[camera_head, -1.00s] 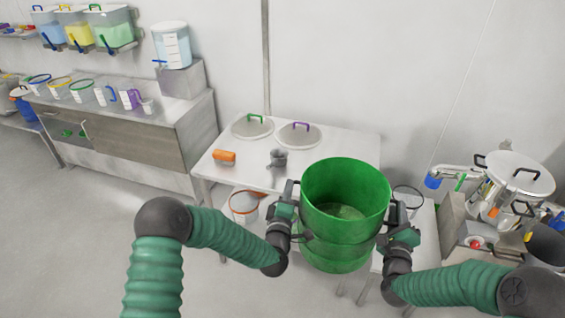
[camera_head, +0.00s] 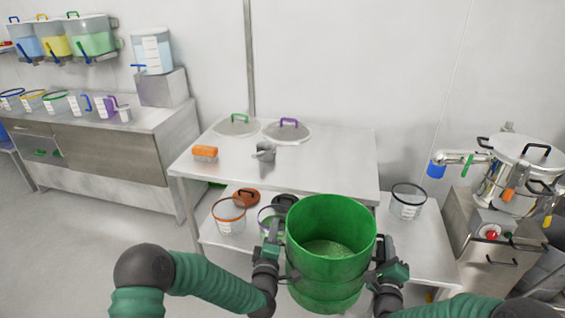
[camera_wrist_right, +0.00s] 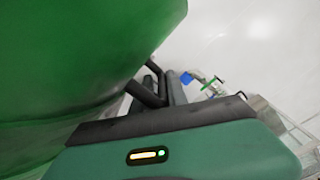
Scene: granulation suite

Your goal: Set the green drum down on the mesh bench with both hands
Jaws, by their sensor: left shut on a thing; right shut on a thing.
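The green drum (camera_head: 330,290) is open at the top, upright, with pale green contents inside. It is in the head view at the lower middle, held in front of the bench (camera_head: 320,175), its base apart from the bench top. My left gripper (camera_head: 283,268) is shut on the drum's left side, and my right gripper (camera_head: 375,272) is shut on its right side. In the right wrist view the drum wall (camera_wrist_right: 70,70) fills the left, beside my right gripper's dark fingers (camera_wrist_right: 150,90); their exact grip point is partly hidden.
On the bench top are two round lids, one green-handled (camera_head: 237,125) and one purple-handled (camera_head: 287,130), an orange brush (camera_head: 205,153) and a grey scoop (camera_head: 265,151). The bench's front right is bare. Tubs (camera_head: 229,215) stand on its lower shelf. A steel vessel (camera_head: 520,170) is at right.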

